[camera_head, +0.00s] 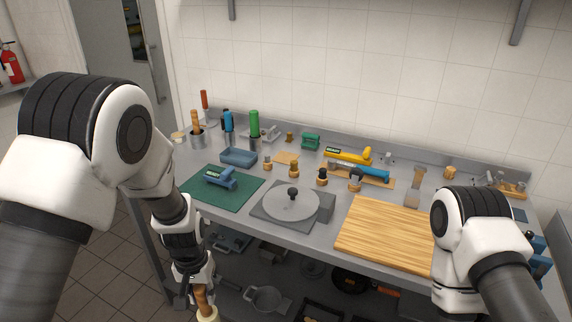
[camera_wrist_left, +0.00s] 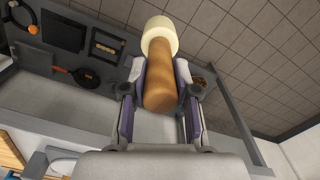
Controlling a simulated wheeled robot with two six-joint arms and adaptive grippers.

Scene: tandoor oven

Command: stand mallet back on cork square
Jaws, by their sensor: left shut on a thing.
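My left gripper (camera_head: 194,287) is low at the front left, in front of the table edge and below the tabletop. It is shut on the wooden handle of the mallet (camera_head: 207,312), whose pale head points downward at the bottom of the picture. In the left wrist view the mallet (camera_wrist_left: 160,75) lies between the fingers of my left gripper (camera_wrist_left: 158,88), its cream head beyond them. A small tan square (camera_head: 286,158) lies flat toward the back of the table; it looks like the cork square. My right gripper is out of view.
A green mat (camera_head: 245,195) with a blue tool, a round grey plate (camera_head: 290,205) and a wooden board (camera_head: 385,235) fill the table's front. Small stamps stand near the tan square. Pans (camera_head: 350,280) sit on the shelf below.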

